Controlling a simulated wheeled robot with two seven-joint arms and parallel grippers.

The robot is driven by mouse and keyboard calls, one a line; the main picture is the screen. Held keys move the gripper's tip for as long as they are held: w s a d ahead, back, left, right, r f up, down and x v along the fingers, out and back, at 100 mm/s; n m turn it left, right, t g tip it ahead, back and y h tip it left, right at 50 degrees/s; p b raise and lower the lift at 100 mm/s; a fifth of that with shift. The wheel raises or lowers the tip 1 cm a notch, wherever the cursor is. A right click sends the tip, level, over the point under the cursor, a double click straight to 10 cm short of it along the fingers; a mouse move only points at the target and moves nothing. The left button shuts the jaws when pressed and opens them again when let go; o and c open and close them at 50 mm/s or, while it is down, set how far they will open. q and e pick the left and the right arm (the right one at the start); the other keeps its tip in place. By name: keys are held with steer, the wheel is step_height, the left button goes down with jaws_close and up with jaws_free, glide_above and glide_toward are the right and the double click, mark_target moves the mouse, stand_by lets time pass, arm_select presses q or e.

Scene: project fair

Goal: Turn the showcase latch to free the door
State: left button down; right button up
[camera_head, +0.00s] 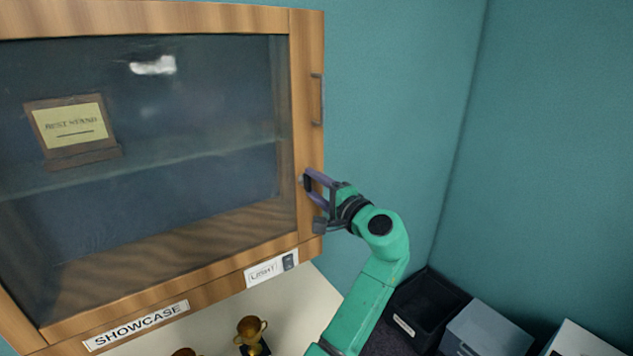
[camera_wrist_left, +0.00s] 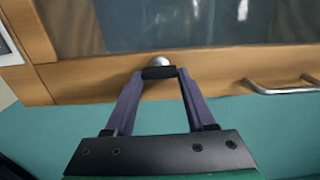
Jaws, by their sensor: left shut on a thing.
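The showcase (camera_head: 180,274) is a wooden cabinet on the left of the head view, with a glass door that looks shut. My left gripper (camera_head: 311,190) is at the right edge of the door frame, below the door handle (camera_head: 317,99). In the left wrist view, the purple fingers of this gripper (camera_wrist_left: 160,74) converge on the latch (camera_wrist_left: 160,61), a small rounded silver piece on the wood. Dark fingertips cover part of the latch, so its angle is hard to tell. The handle (camera_wrist_left: 282,88) shows to the right there. My right gripper is in neither view.
Behind the glass, a "BEST STAND" plaque (camera_head: 73,127) stands on a shelf. A light switch plate (camera_head: 271,269) is on the lower frame. Below are a gold trophy (camera_head: 250,331), a black bin (camera_head: 428,307) and a grey box (camera_head: 488,330). Open space lies right of the cabinet.

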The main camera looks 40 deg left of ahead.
arm_select(q)
steer(key=shift+a+r, duration=0.15)
steer(key=shift+r, duration=0.15)
steer(key=shift+c, duration=1.2)
jaws_free()
steer(key=b+v, duration=0.5)
steer(key=v, duration=0.9)
steer(key=shift+f+b, duration=0.25)
steer(key=shift+b, duration=0.15)
steer(key=shift+s+a, duration=0.1)
